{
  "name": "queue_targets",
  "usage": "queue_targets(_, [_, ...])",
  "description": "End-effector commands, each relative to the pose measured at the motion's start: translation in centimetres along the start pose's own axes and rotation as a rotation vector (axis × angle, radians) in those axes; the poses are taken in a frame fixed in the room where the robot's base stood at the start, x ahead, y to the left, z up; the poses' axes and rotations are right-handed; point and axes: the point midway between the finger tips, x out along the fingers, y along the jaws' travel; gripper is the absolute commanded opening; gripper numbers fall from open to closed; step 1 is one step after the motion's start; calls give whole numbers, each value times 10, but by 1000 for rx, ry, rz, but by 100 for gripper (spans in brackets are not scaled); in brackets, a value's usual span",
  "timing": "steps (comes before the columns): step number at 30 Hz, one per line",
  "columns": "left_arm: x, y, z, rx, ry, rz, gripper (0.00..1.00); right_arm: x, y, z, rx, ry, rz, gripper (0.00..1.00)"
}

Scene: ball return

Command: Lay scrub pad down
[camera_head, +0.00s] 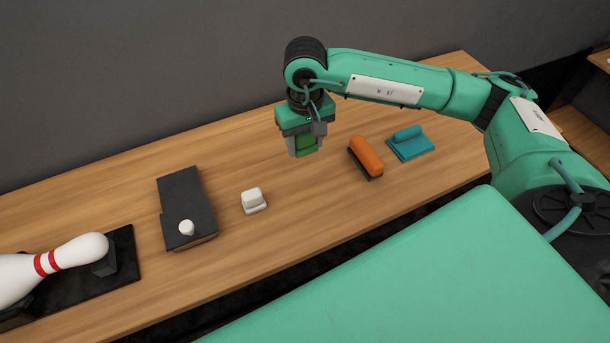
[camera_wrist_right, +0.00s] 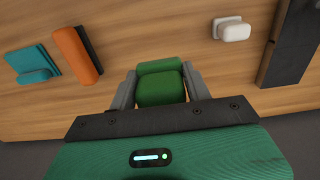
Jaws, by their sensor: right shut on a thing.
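A green scrub pad (camera_head: 305,145) is in my right gripper (camera_head: 303,143), which is shut on it above the wooden table. In the right wrist view the green pad (camera_wrist_right: 161,84) sits between the two grey fingers of the right gripper (camera_wrist_right: 160,90). The head view shows the pad above the table, with wood behind it. Whether it touches the surface is hard to tell, but it looks held clear. My left gripper is not in view.
A white block (camera_head: 254,199), a black box (camera_head: 184,200) with a white knob and a bowling pin (camera_head: 76,250) on a black stand are left.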

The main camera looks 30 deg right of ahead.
Motion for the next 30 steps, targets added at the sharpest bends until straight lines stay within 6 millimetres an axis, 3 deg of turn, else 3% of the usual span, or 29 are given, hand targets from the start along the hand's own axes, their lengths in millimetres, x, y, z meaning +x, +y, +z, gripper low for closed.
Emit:
queue_targets(6, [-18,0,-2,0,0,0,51,56,0,1,2,-6,1,28])
queue_targets(10, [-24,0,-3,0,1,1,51,83,0,1,1,-3,0,28])
queue_targets(19, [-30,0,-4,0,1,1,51,109,0,0,2,-3,0,28])
queue_targets(24, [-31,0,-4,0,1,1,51,134,0,0,1,-2,0,28])
queue_targets(30, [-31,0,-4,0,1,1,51,138,0,0,0,1,0,28])
